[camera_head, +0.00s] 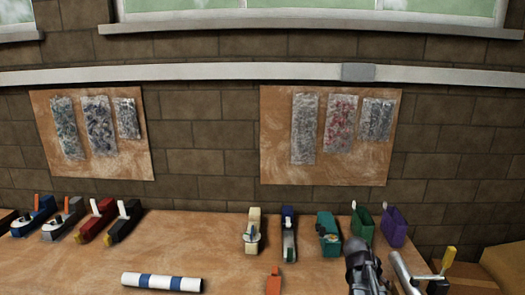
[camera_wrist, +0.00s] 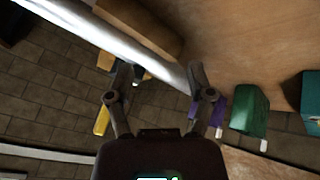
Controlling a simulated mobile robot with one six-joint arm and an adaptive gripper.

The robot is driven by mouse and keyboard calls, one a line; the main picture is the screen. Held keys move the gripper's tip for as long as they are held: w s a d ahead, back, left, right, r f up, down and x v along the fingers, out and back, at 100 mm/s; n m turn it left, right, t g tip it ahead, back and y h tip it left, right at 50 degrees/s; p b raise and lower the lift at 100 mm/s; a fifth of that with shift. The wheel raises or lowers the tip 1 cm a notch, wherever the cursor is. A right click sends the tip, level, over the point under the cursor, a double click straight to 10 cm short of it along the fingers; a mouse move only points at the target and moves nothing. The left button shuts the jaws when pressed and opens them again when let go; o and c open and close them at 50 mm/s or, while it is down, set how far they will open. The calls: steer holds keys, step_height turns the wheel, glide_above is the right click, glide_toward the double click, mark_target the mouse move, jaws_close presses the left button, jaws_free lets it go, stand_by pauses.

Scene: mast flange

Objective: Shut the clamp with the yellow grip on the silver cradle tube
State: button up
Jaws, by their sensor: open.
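The silver cradle tube (camera_head: 401,272) is at the lower right in the head view, partly cut off by the lower edge. In the wrist view the tube (camera_wrist: 95,25) runs diagonally from upper left toward the space between my fingers. The yellow grip (camera_head: 448,260) stands up right of the tube, on a dark clamp body (camera_head: 437,287). In the wrist view the yellow grip (camera_wrist: 102,121) is just left of my left finger, partly hidden. My gripper (camera_wrist: 162,72) is open and empty. Whether it touches the tube or clamp cannot be told.
Purple (camera_head: 393,227), green (camera_head: 362,225), teal (camera_head: 328,236), blue and cream blocks stand along the bench (camera_head: 200,245) back. More clamps stand at left. A blue-white striped tube (camera_head: 160,282) lies in front. An orange piece (camera_head: 273,280) shows at the lower edge. The brick wall is close behind.

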steer(key=s+a+n+y, duration=0.2)
steer(key=a+n, duration=0.1)
steer(key=a, duration=0.4)
steer(key=s+a+f+n+y+p, duration=0.1)
steer(key=s+a+n+y, duration=0.1)
steer(key=a, duration=0.6)
steer(key=s+a+n+y, duration=0.2)
steer(key=s+a+n, duration=0.2)
steer(key=a, duration=0.3)
steer(key=shift+a+f+n+y, duration=0.35)
steer(key=shift+a+n+y, duration=0.05)
steer(key=shift+d, duration=0.1)
stand_by(0.6)
